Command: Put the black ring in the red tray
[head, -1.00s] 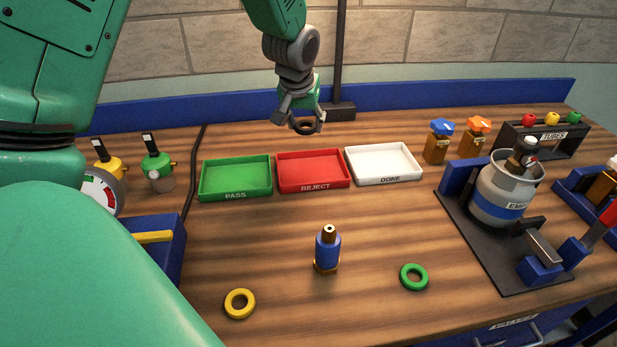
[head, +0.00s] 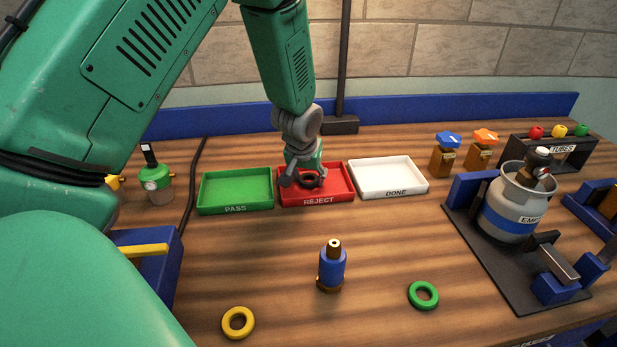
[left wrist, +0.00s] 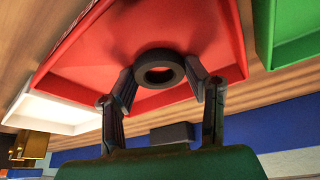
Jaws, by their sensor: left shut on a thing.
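The black ring (head: 309,180) is held between the fingers of my left gripper (head: 302,181), over the red tray (head: 318,198) marked REJECT. In the left wrist view the ring (left wrist: 158,58) sits between the two fingertips (left wrist: 160,80), with the floor of the red tray (left wrist: 207,35) behind it. The ring is inside the tray's outline; I cannot tell whether it touches the tray floor. My right gripper is in neither view.
A green PASS tray (head: 236,207) stands left of the red tray, a white DONE tray (head: 392,191) right. A grey canister (head: 508,205) stands at right.

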